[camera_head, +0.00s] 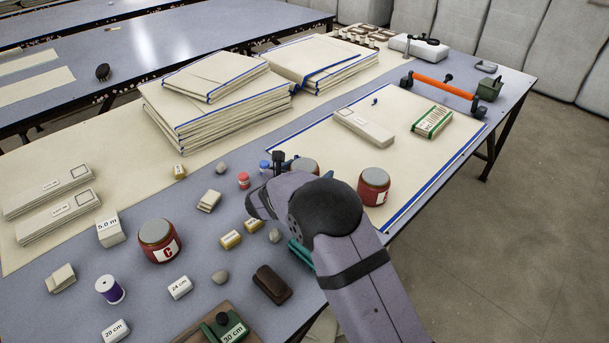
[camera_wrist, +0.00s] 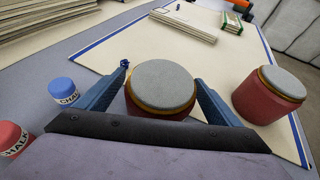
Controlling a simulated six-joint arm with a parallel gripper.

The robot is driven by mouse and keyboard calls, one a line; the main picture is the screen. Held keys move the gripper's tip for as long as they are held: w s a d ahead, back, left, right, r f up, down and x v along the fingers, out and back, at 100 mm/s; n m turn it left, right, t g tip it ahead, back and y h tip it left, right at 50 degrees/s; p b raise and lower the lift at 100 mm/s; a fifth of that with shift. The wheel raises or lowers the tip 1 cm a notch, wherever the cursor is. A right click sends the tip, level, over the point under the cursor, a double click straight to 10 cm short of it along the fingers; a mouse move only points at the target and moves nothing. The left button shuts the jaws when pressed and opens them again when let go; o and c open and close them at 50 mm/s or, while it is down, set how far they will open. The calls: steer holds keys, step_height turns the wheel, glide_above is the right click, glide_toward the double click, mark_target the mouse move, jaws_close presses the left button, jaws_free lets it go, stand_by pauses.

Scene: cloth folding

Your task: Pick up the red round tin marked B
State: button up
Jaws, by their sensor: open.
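A red round tin (camera_wrist: 162,92) with a grey lid stands between the two blue fingers of my open gripper (camera_wrist: 162,76) in the wrist view. Its label is out of sight, so I cannot read its letter. In the head view this tin (camera_head: 304,164) is mostly hidden behind my gripper (camera_head: 290,164). A second red tin (camera_head: 373,187) stands upright to the right on the cream cloth; its white label is not readable. It also shows at the right of the wrist view (camera_wrist: 268,96). A third red tin (camera_head: 160,241), marked C, stands at the left.
Blue chalk (camera_head: 265,167) and red chalk (camera_head: 243,180) stand left of my gripper. Yellow blocks (camera_head: 230,239), stones and a dark brush (camera_head: 270,285) lie nearer. Folded cloth stacks (camera_head: 215,105) rise behind. The blue-edged cloth (camera_head: 425,165) has bare room at the right.

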steer(key=shift+x, duration=1)
steer(key=c, duration=1.6)
steer(key=shift+r, duration=0.15)
